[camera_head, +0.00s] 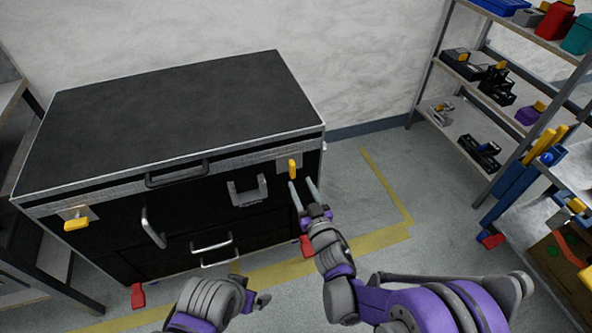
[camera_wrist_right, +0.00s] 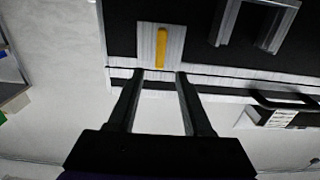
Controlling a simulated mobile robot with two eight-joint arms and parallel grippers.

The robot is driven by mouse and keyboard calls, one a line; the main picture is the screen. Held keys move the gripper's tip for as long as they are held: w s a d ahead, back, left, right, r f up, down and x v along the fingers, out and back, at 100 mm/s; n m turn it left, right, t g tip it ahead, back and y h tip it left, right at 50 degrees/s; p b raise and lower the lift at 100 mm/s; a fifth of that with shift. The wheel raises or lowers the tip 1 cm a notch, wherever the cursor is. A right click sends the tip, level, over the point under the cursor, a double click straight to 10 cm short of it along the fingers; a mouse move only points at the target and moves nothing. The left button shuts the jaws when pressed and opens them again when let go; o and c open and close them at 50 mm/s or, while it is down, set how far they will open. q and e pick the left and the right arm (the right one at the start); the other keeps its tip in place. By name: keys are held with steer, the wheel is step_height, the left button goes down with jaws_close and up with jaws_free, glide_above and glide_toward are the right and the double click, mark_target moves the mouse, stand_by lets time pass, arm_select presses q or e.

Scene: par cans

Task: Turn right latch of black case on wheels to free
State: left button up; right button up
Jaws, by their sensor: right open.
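The black case (camera_head: 170,110) stands on the floor at the left, with a silver metal edge around its lid. Its right latch (camera_head: 292,169) is a yellow handle on a metal plate, standing upright. It also shows as an upright yellow bar in the right wrist view (camera_wrist_right: 162,47). My right gripper (camera_head: 301,183) is open and empty just in front of and below this latch. In the wrist view its two fingertips (camera_wrist_right: 160,73) lie either side of the latch's line, apart from it. The left latch (camera_head: 76,224) is yellow and lies roughly level.
A grey bracket (camera_head: 248,191) and a black handle (camera_head: 177,174) are on the case front, left of the right latch. Shelves (camera_head: 500,100) with tools and boxes stand at the right. The floor (camera_head: 350,200) between the case and shelves is clear.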

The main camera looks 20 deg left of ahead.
mark_target(294, 169)
steer(key=x, duration=0.7)
jaws_close()
